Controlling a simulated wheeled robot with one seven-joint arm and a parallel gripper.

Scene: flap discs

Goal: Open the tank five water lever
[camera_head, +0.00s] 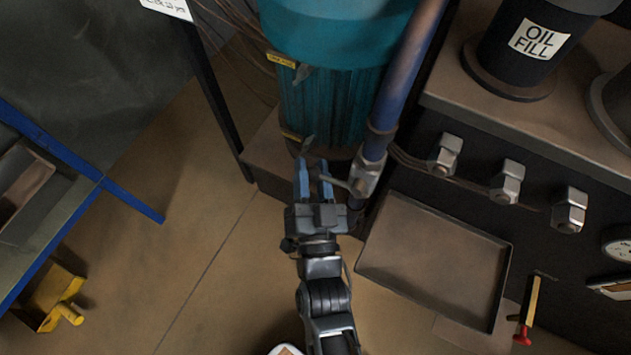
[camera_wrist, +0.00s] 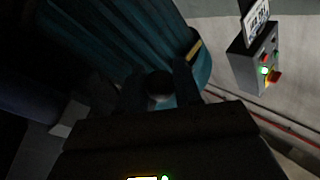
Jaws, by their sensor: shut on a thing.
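A blue water pipe (camera_head: 400,80) runs down beside the teal tank (camera_head: 335,95). A metal valve (camera_head: 367,174) sits at its lower end, and a thin grey lever (camera_head: 340,184) reaches left from it to my gripper. My gripper (camera_head: 313,166) has its blue-grey fingers pointing at the tank's base, and it is shut on the lever. In the wrist view a rounded grey end (camera_wrist: 160,86) shows between the dark fingers, in front of the teal tank (camera_wrist: 120,42). The fingers hide part of the lever. Another small grey handle shape (camera_head: 307,145) shows just beyond the fingertips.
A shallow metal tray (camera_head: 435,258) lies right of my arm. Several hex fittings (camera_head: 507,182) stick out of the dark cabinet on the right. A blue-framed table (camera_head: 85,165) stands at the left. A control box (camera_wrist: 260,62) shows in the wrist view. Floor left of my arm is clear.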

